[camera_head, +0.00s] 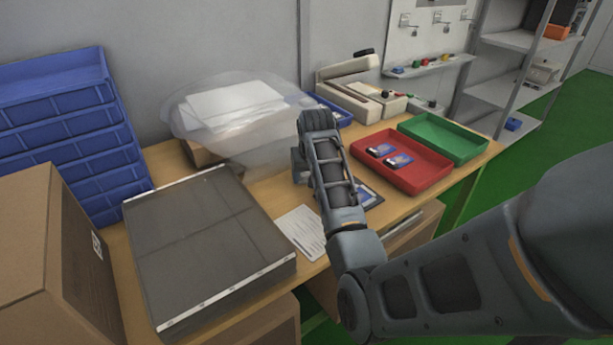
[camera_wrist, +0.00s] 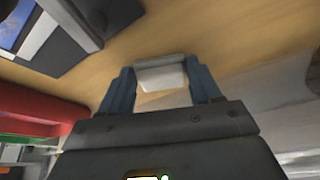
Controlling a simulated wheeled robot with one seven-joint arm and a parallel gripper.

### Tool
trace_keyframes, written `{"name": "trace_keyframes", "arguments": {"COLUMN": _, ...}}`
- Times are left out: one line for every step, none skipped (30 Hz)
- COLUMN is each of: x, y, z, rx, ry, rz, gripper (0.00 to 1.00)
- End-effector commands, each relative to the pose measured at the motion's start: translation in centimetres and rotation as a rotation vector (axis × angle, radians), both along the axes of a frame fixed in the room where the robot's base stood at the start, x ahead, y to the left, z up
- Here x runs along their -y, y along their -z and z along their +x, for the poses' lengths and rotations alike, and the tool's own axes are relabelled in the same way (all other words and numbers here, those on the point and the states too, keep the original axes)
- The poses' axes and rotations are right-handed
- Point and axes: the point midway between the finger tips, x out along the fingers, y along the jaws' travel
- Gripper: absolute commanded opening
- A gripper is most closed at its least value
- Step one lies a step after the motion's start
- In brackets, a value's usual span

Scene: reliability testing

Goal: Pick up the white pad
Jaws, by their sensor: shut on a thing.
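A small white pad (camera_wrist: 161,76) shows in the wrist view between the two fingertips of my gripper (camera_wrist: 160,84). My gripper is shut on it, with one finger at each side. The wooden table top lies behind the pad in that view. In the head view my gripper (camera_head: 300,165) is low over the table (camera_head: 262,190), between the clear plastic bag and the red tray. My arm hides the pad there. I cannot tell whether the pad touches the table.
A red tray (camera_head: 427,178) with small blue packages and a green tray (camera_head: 449,133) are to the right. A clear bag (camera_head: 215,115) with white sheets is behind. A grey case (camera_head: 205,245), a paper sheet (camera_head: 300,233) and blue drawers (camera_head: 75,140) are nearby.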

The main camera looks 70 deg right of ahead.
Motion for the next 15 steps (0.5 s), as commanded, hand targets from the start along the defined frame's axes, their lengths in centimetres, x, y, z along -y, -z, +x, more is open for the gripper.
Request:
{"name": "trace_keyframes", "arguments": {"x": 0.00, "y": -0.01, "z": 0.00, "rx": 0.000, "ry": 0.000, "rz": 0.000, "gripper": 0.43}}
{"name": "trace_keyframes", "arguments": {"x": 0.00, "y": -0.01, "z": 0.00, "rx": 0.000, "ry": 0.000, "rz": 0.000, "gripper": 0.40}}
{"name": "trace_keyframes", "arguments": {"x": 0.00, "y": -0.01, "z": 0.00, "rx": 0.000, "ry": 0.000, "rz": 0.000, "gripper": 0.36}}
{"name": "trace_keyframes", "arguments": {"x": 0.00, "y": -0.01, "z": 0.00, "rx": 0.000, "ry": 0.000, "rz": 0.000, "gripper": 0.34}}
{"name": "trace_keyframes", "arguments": {"x": 0.00, "y": -0.02, "z": 0.00, "rx": 0.000, "ry": 0.000, "rz": 0.000, "gripper": 0.31}}
{"name": "trace_keyframes", "arguments": {"x": 0.00, "y": -0.02, "z": 0.00, "rx": 0.000, "ry": 0.000, "rz": 0.000, "gripper": 0.29}}
{"name": "trace_keyframes", "arguments": {"x": 0.00, "y": -0.02, "z": 0.00, "rx": 0.000, "ry": 0.000, "rz": 0.000, "gripper": 0.29}}
{"name": "trace_keyframes", "arguments": {"x": 0.00, "y": -0.02, "z": 0.00, "rx": 0.000, "ry": 0.000, "rz": 0.000, "gripper": 0.29}}
{"name": "trace_keyframes", "arguments": {"x": 0.00, "y": -0.02, "z": 0.00, "rx": 0.000, "ry": 0.000, "rz": 0.000, "gripper": 0.29}}
{"name": "trace_keyframes", "arguments": {"x": 0.00, "y": -0.03, "z": 0.00, "rx": 0.000, "ry": 0.000, "rz": 0.000, "gripper": 0.28}}
{"name": "trace_keyframes", "arguments": {"x": 0.00, "y": -0.05, "z": 0.00, "rx": 0.000, "ry": 0.000, "rz": 0.000, "gripper": 0.28}}
{"name": "trace_keyframes", "arguments": {"x": 0.01, "y": -0.12, "z": 0.01, "rx": 0.001, "ry": 0.000, "rz": -0.001, "gripper": 0.28}}
{"name": "trace_keyframes", "arguments": {"x": 0.02, "y": -0.20, "z": 0.01, "rx": 0.001, "ry": 0.000, "rz": -0.001, "gripper": 0.28}}
{"name": "trace_keyframes", "arguments": {"x": 0.03, "y": -0.32, "z": 0.02, "rx": 0.001, "ry": 0.000, "rz": -0.001, "gripper": 0.28}}
{"name": "trace_keyframes", "arguments": {"x": 0.03, "y": -0.54, "z": 0.02, "rx": 0.001, "ry": 0.000, "rz": -0.001, "gripper": 0.28}}
